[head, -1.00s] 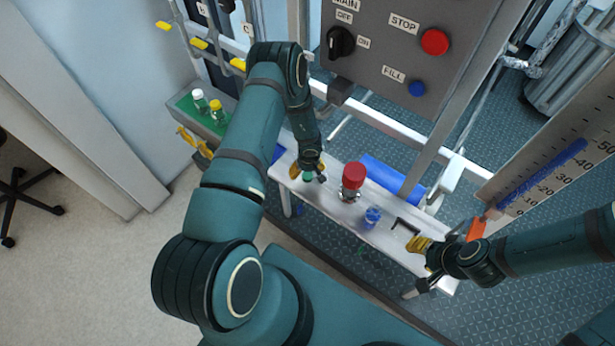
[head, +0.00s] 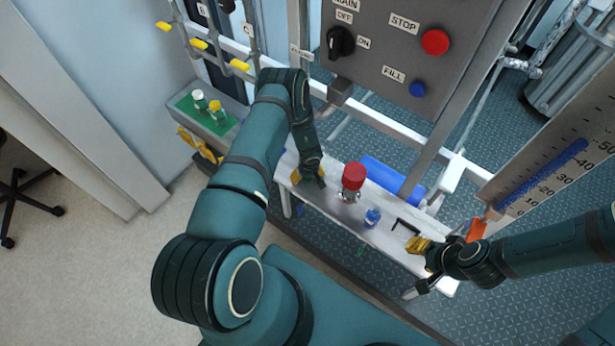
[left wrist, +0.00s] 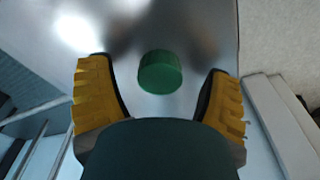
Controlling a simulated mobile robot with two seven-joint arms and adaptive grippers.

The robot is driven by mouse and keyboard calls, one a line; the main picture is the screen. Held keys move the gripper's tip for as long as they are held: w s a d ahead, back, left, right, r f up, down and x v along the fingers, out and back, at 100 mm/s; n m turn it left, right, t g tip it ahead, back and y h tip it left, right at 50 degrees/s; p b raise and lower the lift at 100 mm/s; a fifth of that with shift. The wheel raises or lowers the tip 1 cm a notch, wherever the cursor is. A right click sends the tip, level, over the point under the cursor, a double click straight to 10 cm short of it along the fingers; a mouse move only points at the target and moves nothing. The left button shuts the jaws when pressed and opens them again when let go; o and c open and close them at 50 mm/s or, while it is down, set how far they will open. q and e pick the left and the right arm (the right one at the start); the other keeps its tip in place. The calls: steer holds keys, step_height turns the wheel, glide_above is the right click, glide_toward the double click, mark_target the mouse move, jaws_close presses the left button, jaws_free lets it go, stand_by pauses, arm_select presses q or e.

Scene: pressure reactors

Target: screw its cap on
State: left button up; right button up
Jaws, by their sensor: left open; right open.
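A green cap (left wrist: 160,72) lies on the metal bench (head: 343,222), seen in the left wrist view. My left gripper (left wrist: 160,82) is open above it, one yellow finger on each side, with gaps to both. In the head view my left gripper (head: 308,180) is over the bench's left end and hides the cap. A small clear vessel with blue on it (head: 372,217) stands near the bench's middle; whether the green cap belongs to it I cannot tell. My right gripper (head: 418,244) is open and empty at the bench's right end.
A red-topped metal fitting (head: 354,177) stands right of my left gripper. A black hex key (head: 405,226) lies near my right gripper. Two small bottles, white-topped (head: 199,97) and yellow-topped (head: 215,106), stand on a green mat (head: 226,126). A control panel (head: 385,50) rises behind.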

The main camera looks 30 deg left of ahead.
arm_select(q)
steer(key=c, duration=0.9)
steer(key=shift+r, duration=0.1)
step_height(320, 180, up, 8)
steer(key=p, duration=0.5)
steer(key=shift+r, duration=0.9)
arm_select(e)
steer(key=shift+w+r, duration=0.3)
steer(key=shift+r, duration=0.6)
steer(key=shift+w+r, duration=0.3)
steer(key=shift+r, duration=0.65)
steer(key=shift+w+r, duration=0.3)
steer(key=shift+r, duration=0.6)
steer(key=shift+d, duration=0.1)
steer(key=shift+o, duration=0.5)
arm_select(q)
steer(key=shift+s, duration=0.15)
arm_select(e)
steer(key=shift+s, duration=0.1)
